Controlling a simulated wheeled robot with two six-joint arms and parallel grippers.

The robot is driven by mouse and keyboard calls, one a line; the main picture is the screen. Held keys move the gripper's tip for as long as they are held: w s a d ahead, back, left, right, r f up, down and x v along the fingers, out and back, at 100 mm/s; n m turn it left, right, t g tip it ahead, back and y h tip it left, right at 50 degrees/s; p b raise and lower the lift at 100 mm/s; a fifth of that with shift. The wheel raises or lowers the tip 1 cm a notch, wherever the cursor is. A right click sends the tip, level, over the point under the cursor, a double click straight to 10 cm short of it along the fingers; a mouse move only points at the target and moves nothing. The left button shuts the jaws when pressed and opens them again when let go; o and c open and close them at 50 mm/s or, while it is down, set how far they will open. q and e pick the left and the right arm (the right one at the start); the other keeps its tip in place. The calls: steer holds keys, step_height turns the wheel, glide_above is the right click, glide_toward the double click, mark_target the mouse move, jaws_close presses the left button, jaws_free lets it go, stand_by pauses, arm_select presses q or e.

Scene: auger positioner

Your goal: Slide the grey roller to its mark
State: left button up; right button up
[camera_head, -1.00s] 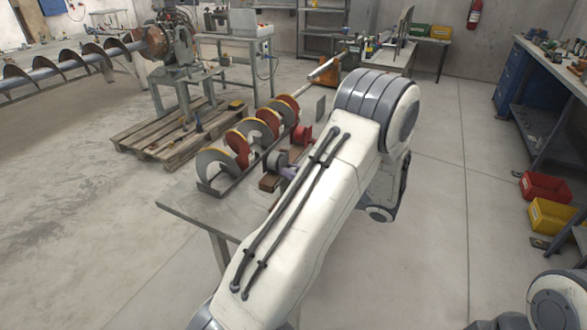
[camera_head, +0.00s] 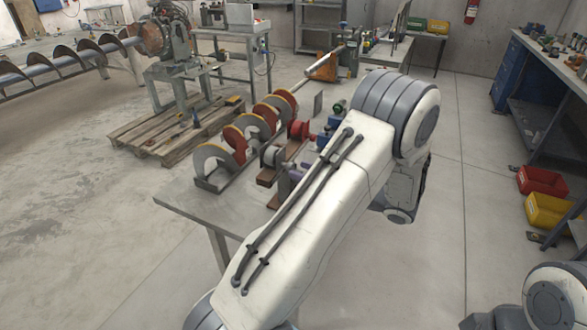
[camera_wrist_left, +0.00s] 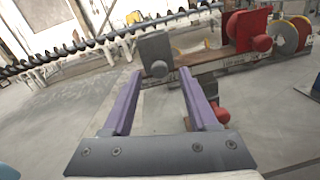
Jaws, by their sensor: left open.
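The grey roller (camera_head: 272,157) sits on a brown-red rail at the near end of the bench. In the left wrist view it is a grey block (camera_wrist_left: 155,49) with a round grey knob, straight ahead between my fingertips in the picture. My left gripper (camera_wrist_left: 161,74) is open, with two purple fingers apart and nothing between them. It appears just short of the knob; contact cannot be told. In the head view only a bit of purple finger shows beside the roller, the rest hidden behind my arm. No mark can be made out clearly. My right gripper is out of view.
A red roller unit (camera_head: 299,130) stands farther along, also in the wrist view (camera_wrist_left: 248,30). Spiral flights (camera_head: 211,159) with yellow edges stand left of the rollers on the metal bench (camera_head: 190,205). A pallet (camera_head: 150,130) lies on the floor behind.

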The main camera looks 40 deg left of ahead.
arm_select(q)
steer(key=w+d, duration=0.1)
steer(key=d, duration=0.5)
steer(key=shift+d, duration=0.1)
